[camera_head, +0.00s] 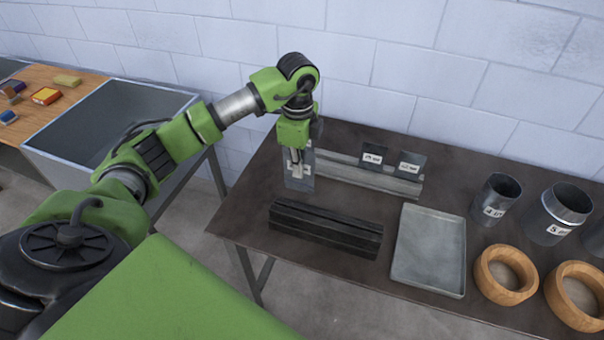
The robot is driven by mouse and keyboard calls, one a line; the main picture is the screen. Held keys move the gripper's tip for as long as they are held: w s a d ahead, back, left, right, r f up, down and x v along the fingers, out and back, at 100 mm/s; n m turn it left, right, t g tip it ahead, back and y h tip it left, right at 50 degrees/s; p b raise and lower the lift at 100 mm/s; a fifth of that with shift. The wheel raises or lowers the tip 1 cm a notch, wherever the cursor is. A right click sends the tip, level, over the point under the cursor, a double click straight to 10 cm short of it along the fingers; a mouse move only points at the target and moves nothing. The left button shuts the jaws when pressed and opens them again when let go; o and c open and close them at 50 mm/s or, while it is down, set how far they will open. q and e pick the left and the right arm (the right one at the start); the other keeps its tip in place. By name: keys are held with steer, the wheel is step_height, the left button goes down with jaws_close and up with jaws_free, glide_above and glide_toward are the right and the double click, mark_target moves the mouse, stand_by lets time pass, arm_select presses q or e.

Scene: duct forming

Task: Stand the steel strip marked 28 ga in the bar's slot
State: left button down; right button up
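A grey steel strip (307,180) stands upright at the left end of a long grey rack (345,174). My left gripper (297,168) points down over it, and its fingers appear closed on the strip. They cover part of its white label, so I cannot read the marking. I cannot tell whether the strip's lower edge touches the table. A dark bar (325,228) with grooves along its top lies on the table in front of the rack, with nothing standing in it. My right gripper is out of view.
Two labelled strips (376,151) stand in the rack. A shallow metal tray (430,250) lies right of the bar. Metal cylinders (497,195) and wooden rings (506,274) stand farther right. A grey bin (110,115) is at the left.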

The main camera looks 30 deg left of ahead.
mark_target(300, 183)
arm_select(q)
step_height(300, 183, down, 3)
steer(key=shift+w+f+b, duration=0.1)
steer(key=shift+b, duration=0.95)
steer(key=shift+f+b, duration=1.05)
steer(key=shift+f, duration=0.45)
steer(key=shift+w+f+b, duration=0.1)
steer(key=shift+f+b, duration=1.75)
steer(key=shift+f, duration=0.9)
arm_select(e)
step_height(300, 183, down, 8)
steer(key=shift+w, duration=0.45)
arm_select(q)
steer(key=c, duration=2.2)
jaws_free()
